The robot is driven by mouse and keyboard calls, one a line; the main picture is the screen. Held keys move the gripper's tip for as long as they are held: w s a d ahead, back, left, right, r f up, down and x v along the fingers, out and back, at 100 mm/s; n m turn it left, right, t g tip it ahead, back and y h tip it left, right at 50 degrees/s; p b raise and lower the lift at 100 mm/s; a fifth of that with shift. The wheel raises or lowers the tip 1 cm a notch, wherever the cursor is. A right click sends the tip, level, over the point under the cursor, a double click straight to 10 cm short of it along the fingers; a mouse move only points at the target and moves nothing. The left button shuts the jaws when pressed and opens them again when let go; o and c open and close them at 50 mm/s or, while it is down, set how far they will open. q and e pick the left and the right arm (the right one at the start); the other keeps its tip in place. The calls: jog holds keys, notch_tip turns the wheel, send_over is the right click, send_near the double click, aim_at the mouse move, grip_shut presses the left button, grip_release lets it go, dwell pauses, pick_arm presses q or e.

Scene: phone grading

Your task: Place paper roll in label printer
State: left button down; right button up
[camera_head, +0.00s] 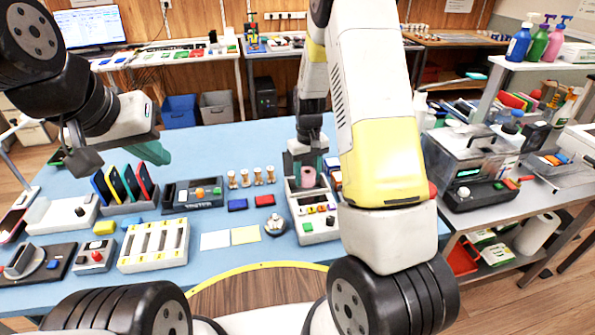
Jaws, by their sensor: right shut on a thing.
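The label printer (318,229) is a white and grey device with small coloured buttons, on the blue table right of centre. The paper roll (308,178) is a small pinkish cylinder at the printer's far end. My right gripper (307,171) points down there, with its green-tipped fingers shut on the roll. I cannot tell whether the roll touches the inside of the printer. My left gripper (118,157) is open and empty above the table's left side, its fingers wide apart.
A rack of coloured phones (130,203), a white slotted tray (155,246) and small devices fill the table's left. Wooden stamps (246,178) and blue and red blocks lie left of the printer. The table's far middle is clear. A clear-lidded machine (470,165) stands on the right-hand bench.

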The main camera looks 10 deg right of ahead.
aim_at(307, 172)
jog(key=shift+f, duration=2.5)
jog(key=o, duration=1.4)
jog(key=shift+f, duration=0.1)
notch_tip(307, 172, up, 12)
jog(key=shift+r, duration=0.1)
jog(key=s+r+t+y, duration=0.15)
jog(key=s+r, duration=0.35)
jog(key=r, duration=0.5)
jog(key=s+r+t, duration=0.1)
jog(key=s+r, duration=0.2)
jog(key=s, duration=0.3)
jog(key=s+a+r+m+t, duration=0.1)
jog(key=s+r+t, duration=0.1)
jog(key=s+r, duration=0.2)
jog(key=s+a+r+m+t, duration=0.1)
jog(key=s+r, duration=0.3)
jog(key=s, duration=0.5)
jog(key=shift+s+a+r+t+y, duration=0.1)
jog(key=shift+s+t+y, duration=0.05)
jog(key=shift+t+y, duration=0.2)
